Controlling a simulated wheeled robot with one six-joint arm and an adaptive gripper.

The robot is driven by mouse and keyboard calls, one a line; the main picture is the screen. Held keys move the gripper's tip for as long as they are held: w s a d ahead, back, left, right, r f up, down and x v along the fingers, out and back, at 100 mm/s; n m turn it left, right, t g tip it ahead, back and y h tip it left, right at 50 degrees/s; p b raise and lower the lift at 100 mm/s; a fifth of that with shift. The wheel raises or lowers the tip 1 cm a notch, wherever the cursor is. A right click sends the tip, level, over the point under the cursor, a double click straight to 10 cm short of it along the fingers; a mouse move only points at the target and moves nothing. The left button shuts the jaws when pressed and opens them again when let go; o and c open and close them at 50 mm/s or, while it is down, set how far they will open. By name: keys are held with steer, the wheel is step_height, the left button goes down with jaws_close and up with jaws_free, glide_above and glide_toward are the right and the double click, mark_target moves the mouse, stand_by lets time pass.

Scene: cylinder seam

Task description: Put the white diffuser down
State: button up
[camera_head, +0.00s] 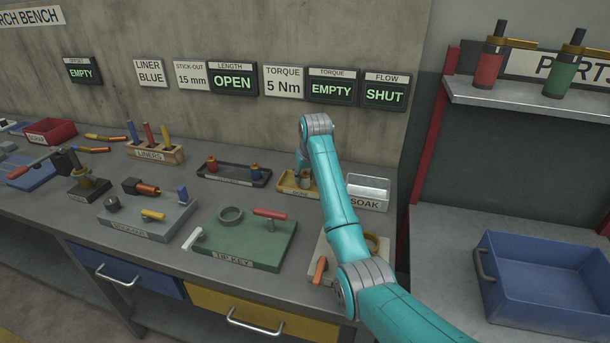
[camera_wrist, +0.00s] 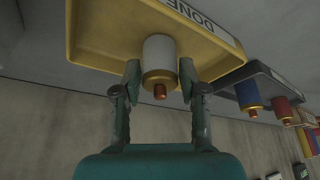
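The white diffuser (camera_wrist: 160,52) is a short white cylinder with a brass collar and a copper tip. In the wrist view it is between the two fingers of my gripper (camera_wrist: 160,82), which look closed against its sides at the collar. It is at the yellow tray labelled DONE (camera_wrist: 95,45); I cannot tell whether its far end touches the tray floor. In the head view my gripper (camera_head: 304,178) is low over the same yellow tray (camera_head: 285,188), and my arm hides part of that tray. The white of the diffuser is not clear there.
A dark tray (camera_head: 232,182) with a red and a blue diffuser is left of the yellow tray. A white SOAK bin (camera_head: 368,204) is close on the right. The green TIP KEY board (camera_head: 245,247) lies in front. A grey wall (camera_head: 260,40) with signs is behind.

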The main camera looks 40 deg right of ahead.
steer(key=shift+o, duration=0.5)
steer(key=shift+r, duration=0.2)
steer(key=v, duration=1.2)
steer(key=shift+w, duration=0.1)
